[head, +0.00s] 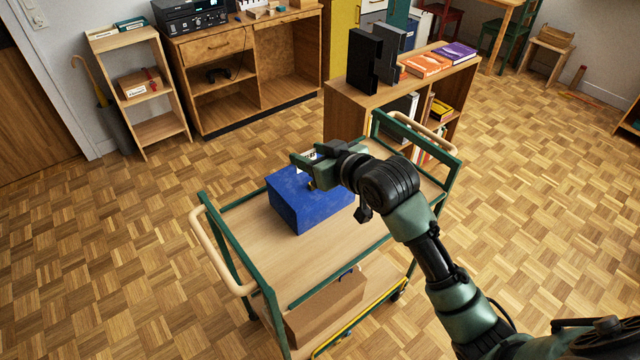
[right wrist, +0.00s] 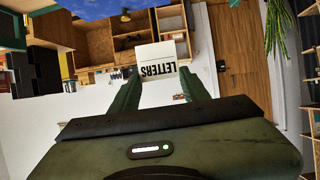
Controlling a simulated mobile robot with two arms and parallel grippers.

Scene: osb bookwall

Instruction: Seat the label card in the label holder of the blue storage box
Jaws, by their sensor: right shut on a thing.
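The blue storage box (head: 297,204) stands on the upper shelf of a green-framed trolley. A small yellowish detail (head: 311,185) shows on it, partly hidden by my right gripper; I cannot tell whether it belongs to the label holder. My right gripper (head: 304,163) is above the box, near its top. It is shut on the white label card (right wrist: 157,61), which reads "LETTERS" and appears upside down between the fingertips in the right wrist view. In the head view, only a small white part of the card shows beside the fingers. My left gripper is out of view.
The trolley shelf (head: 250,222) is bare around the box's left and front. Green rails and pale handles (head: 222,252) edge it. A brown box (head: 325,308) sits on the lower shelf. A low bookcase (head: 352,108) with books stands close behind the trolley.

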